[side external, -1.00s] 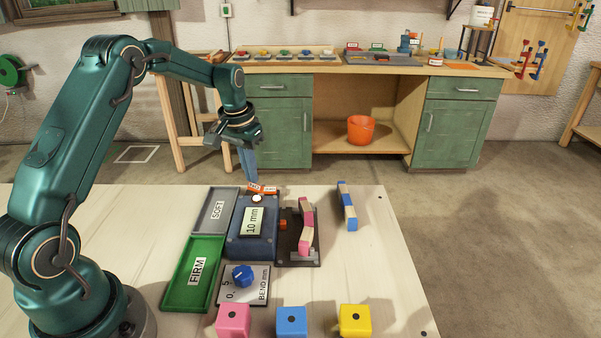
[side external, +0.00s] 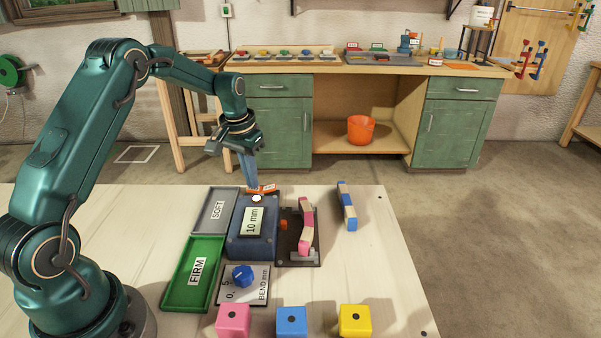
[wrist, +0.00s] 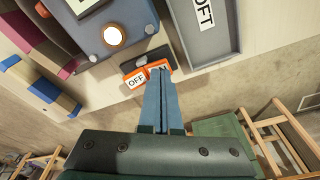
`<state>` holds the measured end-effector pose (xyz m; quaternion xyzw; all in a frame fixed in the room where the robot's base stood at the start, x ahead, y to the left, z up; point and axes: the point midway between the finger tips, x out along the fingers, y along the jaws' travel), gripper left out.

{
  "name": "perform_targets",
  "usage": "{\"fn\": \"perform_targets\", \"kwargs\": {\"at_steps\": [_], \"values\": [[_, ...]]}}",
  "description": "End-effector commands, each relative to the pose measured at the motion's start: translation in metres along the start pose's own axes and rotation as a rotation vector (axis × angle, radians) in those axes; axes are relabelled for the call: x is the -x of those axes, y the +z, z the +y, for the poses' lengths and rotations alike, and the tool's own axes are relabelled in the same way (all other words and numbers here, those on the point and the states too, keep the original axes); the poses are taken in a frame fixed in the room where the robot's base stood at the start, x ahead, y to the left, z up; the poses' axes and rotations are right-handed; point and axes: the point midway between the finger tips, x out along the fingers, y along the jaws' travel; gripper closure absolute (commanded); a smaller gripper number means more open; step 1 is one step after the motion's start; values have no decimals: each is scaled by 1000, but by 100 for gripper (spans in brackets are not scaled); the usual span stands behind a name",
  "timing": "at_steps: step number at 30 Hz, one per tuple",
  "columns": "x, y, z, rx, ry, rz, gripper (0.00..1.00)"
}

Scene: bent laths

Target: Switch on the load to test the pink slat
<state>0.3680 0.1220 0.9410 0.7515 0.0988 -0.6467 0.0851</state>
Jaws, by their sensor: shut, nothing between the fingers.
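The pink slat (side external: 306,226), pink at its ends and pale wood between, stands bent in the dark test rig (side external: 286,256). An orange part (side external: 284,225) is at the rig's left side. The blue load box (side external: 252,245) reads "10 mm" and has a pale round lamp (side external: 257,198), also in the wrist view (wrist: 114,35). The orange rocker switch (side external: 265,188) is at the box's far end, tilted with its right end higher. My gripper (wrist: 158,72) is shut and empty, its fingertips at the ON half, partly covering that label. The OFF half (wrist: 135,79) shows clear.
A grey SOFT tray (side external: 216,211) and a green FIRM tray (side external: 194,274) lie left of the box. A blue knob (side external: 243,275) sits on the BEND mm plate. A blue slat (side external: 347,206) lies at right. Pink, blue and yellow blocks (side external: 355,320) line the front.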

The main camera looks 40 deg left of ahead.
Motion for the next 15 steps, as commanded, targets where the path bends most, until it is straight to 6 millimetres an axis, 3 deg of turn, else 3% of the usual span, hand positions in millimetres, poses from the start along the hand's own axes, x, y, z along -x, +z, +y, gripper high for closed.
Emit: {"fn": "perform_targets", "kwargs": {"at_steps": [7, 15], "values": [[2, -1, 0, 0, 0, 1, 100], [22, -4, 0, 0, -1, 3, 100]]}}
